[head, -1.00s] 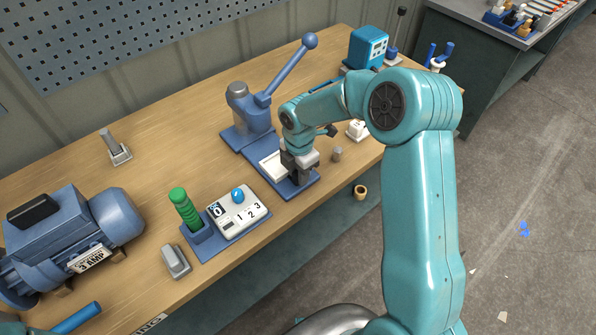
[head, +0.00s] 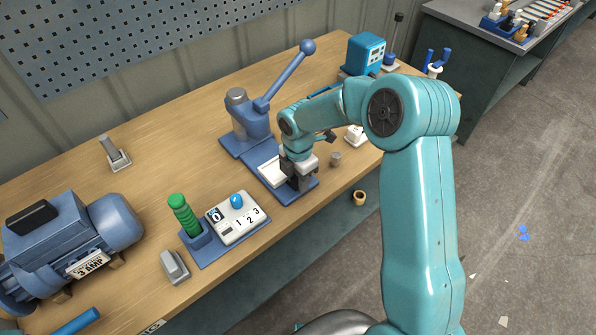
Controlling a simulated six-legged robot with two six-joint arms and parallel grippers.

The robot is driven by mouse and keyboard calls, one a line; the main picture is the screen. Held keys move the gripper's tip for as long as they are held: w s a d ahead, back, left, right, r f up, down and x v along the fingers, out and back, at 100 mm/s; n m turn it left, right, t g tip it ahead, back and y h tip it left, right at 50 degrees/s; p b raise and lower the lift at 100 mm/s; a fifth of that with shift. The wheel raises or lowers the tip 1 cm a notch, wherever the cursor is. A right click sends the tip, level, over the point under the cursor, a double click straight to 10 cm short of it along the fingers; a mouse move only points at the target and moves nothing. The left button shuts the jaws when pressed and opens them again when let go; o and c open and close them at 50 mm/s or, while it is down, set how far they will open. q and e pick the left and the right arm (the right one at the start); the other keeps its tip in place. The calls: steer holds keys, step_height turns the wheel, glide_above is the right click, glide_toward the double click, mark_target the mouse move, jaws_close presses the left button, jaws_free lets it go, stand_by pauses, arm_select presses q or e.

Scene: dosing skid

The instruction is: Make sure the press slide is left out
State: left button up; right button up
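The blue press (head: 248,122) stands on the wooden bench with its long lever (head: 285,76) raised to the upper right. Its slide (head: 271,170), with a pale plate on top, lies out in front of the press body on a blue base. My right gripper (head: 301,182) points down at the front end of the slide, close to or touching it. Its fingers are dark and small, and my wrist covers part of the slide's front. Whether they are closed on anything cannot be told. My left gripper is not in view.
A control box (head: 241,226) with a blue knob and a green-handled lever (head: 184,214) stand left of the slide. A blue motor (head: 62,240) is farther left.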

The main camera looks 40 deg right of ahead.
step_height(320, 180, up, 16)
steer(key=b, duration=0.1)
steer(key=shift+r, duration=0.15)
steer(key=shift+s, duration=0.1)
stand_by(0.5)
